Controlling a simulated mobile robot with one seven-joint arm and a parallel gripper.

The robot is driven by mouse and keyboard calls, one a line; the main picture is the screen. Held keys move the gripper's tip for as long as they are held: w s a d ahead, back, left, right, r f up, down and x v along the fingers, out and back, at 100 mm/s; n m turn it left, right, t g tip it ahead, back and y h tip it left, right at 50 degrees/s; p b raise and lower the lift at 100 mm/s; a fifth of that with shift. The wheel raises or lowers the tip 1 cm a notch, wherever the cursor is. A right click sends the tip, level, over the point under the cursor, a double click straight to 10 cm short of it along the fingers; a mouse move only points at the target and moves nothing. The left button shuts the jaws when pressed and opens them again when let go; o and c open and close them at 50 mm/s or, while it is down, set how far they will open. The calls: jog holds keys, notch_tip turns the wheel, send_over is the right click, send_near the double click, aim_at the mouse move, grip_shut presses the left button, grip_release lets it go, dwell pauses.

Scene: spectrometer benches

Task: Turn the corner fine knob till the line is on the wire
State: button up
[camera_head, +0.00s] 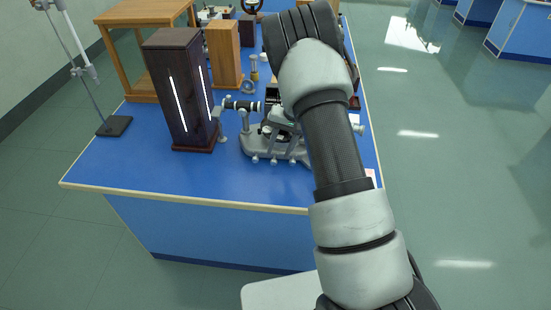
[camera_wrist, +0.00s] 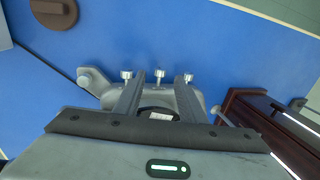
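The spectrometer (camera_head: 285,152) stands on the blue bench, a grey metal base with a dark telescope tube and several small knobs along its near edge. Several small silvery knobs show beyond the fingertips, one (camera_wrist: 159,74) in line with the gap. I cannot tell which is the corner fine knob. The line and the wire are not visible.
A tall dark lamp box (camera_head: 173,85) with glowing slits stands left of the spectrometer; it also shows in the wrist view (camera_wrist: 258,122). Behind are a lighter wooden box (camera_head: 223,55) and a wooden stool-like frame (camera_head: 145,14). A rod stand (camera_head: 114,126) is at left. The near-left bench top is clear.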

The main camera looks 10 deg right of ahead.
aim_at(274, 162)
jog(key=shift+x, duration=2.75)
grip_shut()
